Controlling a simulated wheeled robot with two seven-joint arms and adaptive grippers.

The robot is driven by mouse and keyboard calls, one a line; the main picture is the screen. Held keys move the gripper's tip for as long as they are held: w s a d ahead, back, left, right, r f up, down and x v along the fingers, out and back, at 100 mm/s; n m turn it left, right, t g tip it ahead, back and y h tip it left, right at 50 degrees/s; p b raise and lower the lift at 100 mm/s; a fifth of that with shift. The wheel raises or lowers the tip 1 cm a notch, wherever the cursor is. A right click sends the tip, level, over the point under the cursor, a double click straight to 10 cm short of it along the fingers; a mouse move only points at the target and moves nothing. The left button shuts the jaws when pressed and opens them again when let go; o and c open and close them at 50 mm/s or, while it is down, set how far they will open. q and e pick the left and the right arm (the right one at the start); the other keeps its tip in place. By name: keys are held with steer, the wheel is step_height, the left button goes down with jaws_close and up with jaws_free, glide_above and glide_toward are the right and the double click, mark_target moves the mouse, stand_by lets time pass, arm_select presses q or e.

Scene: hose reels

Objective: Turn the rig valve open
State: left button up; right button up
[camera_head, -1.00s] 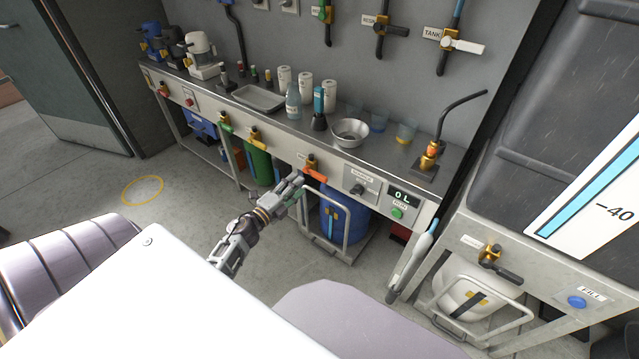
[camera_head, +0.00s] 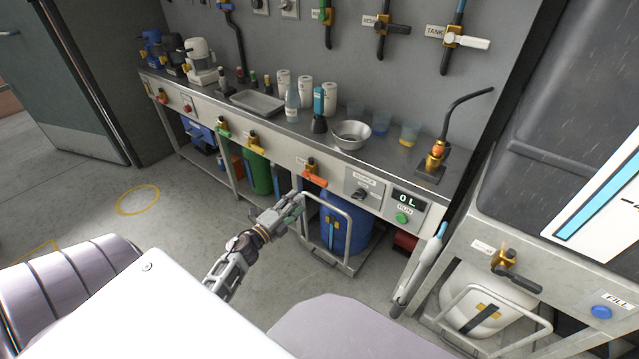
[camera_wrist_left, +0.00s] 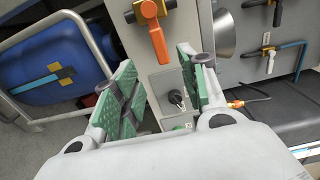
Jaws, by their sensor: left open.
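A valve with an orange handle (camera_head: 315,180) and brass body is on the front edge of the steel bench; its label is too small to read. In the left wrist view the orange handle (camera_wrist_left: 158,42) lies just beyond and between the fingertips, apart from them. My left gripper (camera_head: 296,203) is open and empty, below and left of that valve, in front of the blue barrel. Its green-padded fingers (camera_wrist_left: 157,65) show in the left wrist view. Another valve (camera_head: 505,262) with a dark handle is on the right-hand frame, its label also unreadable. My right gripper is not in view.
A metal hoop frame (camera_head: 345,216) stands around the blue barrel (camera_head: 360,232), close to my left gripper. A dark knob (camera_head: 360,194) and a green button (camera_head: 403,218) are right of the orange valve. Wall valves, including one marked TANK (camera_head: 462,40), hang above.

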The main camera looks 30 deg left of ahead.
arm_select(q)
steer(key=shift+w, duration=0.1)
glide_toward(318, 183)
steer(key=w, duration=0.3)
steer(key=shift+w+d+b, duration=0.15)
steer(key=shift+w+b, duration=0.2)
steer(key=shift+w, duration=0.8)
steer(key=shift+w+d+b, duration=0.15)
steer(key=shift+w+b, duration=0.2)
steer(key=shift+w, duration=0.8)
steer(key=shift+w+d, duration=0.15)
steer(key=shift+w, duration=1.6)
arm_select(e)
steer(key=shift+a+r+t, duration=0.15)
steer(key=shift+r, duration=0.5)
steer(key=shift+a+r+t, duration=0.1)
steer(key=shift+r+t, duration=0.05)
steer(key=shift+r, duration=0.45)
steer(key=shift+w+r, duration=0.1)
arm_select(q)
steer(key=shift+c, duration=0.3)
